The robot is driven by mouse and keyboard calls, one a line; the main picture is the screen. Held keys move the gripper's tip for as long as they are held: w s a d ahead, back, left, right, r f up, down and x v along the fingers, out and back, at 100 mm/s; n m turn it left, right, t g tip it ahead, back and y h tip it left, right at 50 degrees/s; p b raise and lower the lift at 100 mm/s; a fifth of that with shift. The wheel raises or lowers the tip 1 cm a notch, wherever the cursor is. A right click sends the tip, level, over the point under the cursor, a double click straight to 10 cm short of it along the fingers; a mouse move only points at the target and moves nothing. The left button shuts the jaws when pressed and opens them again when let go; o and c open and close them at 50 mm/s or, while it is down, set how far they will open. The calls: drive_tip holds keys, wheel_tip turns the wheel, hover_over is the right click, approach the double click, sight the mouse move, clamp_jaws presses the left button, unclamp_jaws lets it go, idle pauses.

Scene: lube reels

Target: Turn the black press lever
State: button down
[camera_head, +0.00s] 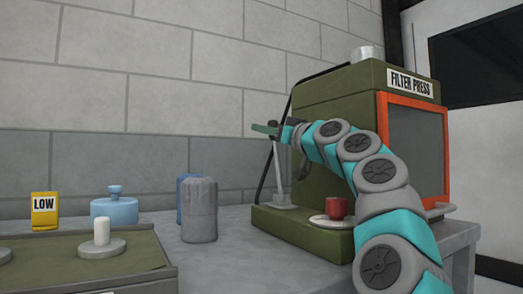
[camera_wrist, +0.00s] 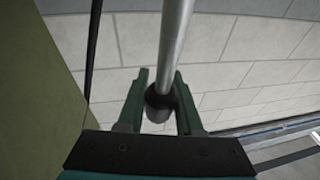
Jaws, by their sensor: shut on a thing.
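The press lever is a pale metal rod (camera_head: 279,175) rising from the green base of the filter press (camera_head: 330,130), at its left side. In the wrist view the rod (camera_wrist: 174,40) runs down to a dark round knob (camera_wrist: 157,104) at its end. My gripper (camera_head: 265,130) is at the top of the rod, its green fingers pointing left. In the wrist view my gripper (camera_wrist: 160,78) has one finger on each side of the knob and is shut on it. The knob is hidden in the head view by my gripper.
A red cup (camera_head: 337,208) stands on a pale saucer (camera_head: 318,221) on the press base, beside my arm. A black cable (camera_head: 264,172) hangs near the lever. Grey canister (camera_head: 199,210), blue pot (camera_head: 115,210), yellow LOW box (camera_head: 45,211) and green tray (camera_head: 150,264) stand left.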

sight(277, 159)
drive_tip(key=shift+s+d+r+y, duration=0.15)
drive_tip(key=shift+s+d+y, duration=0.1)
drive_tip(key=shift+s+y, duration=0.05)
drive_tip(key=c, duration=0.6)
unclamp_jaws()
drive_tip(key=shift+b+v, duration=0.85)
drive_tip(key=shift+v, duration=0.15)
drive_tip(key=shift+b+v, duration=0.75)
drive_tip(key=shift+v, duration=2.2)
